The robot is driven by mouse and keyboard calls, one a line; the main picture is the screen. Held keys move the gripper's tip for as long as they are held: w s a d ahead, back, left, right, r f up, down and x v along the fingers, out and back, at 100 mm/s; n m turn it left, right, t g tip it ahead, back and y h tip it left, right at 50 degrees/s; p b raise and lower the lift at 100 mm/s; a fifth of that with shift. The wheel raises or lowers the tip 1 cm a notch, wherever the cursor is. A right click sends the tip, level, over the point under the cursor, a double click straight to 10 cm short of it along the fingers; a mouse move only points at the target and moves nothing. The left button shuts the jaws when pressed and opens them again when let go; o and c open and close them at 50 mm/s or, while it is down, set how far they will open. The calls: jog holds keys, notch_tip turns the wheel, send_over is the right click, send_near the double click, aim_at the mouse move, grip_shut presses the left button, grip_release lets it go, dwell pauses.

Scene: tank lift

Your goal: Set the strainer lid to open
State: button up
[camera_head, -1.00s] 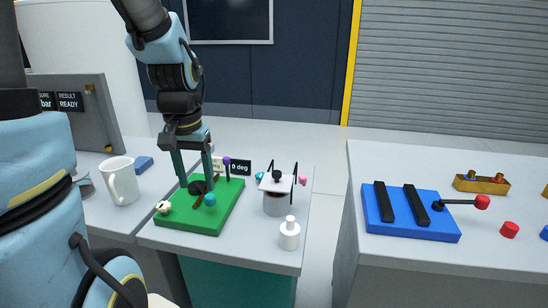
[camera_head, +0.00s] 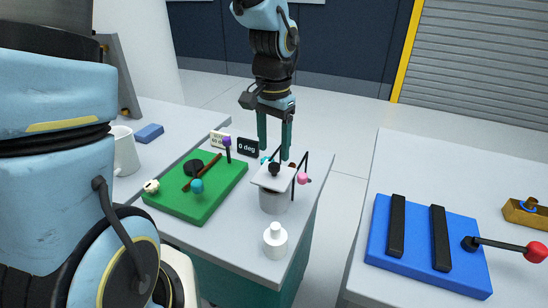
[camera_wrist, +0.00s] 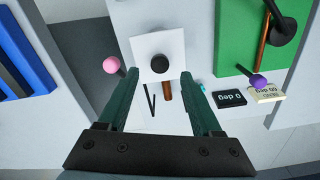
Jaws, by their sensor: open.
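The strainer (camera_head: 273,202) is a grey cylinder near the right edge of the middle table. Its white square lid (camera_head: 260,181) lies over the top, with a black round knob (camera_head: 274,168) on it. The lid (camera_wrist: 175,45) and knob (camera_wrist: 157,64) also show in the wrist view. My gripper (camera_head: 275,150) is open and empty, pointing down at the far side of the lid. In the wrist view my gripper (camera_wrist: 159,77) has the knob in line between its fingertips. I cannot tell the exact height gap. The fingers partly hide the lid's far side in the head view.
A pink ball (camera_head: 303,178) and thin black bars stand close to the lid's right. A white bottle (camera_head: 275,241) stands in front. A green board (camera_head: 215,198) with knobs is to the left, with a "0 deg" sign (camera_head: 248,148) behind. A blue board (camera_head: 420,250) is on the right table.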

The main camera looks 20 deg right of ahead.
aim_at(274, 165)
jog(key=shift+f, duration=2.35)
grip_shut()
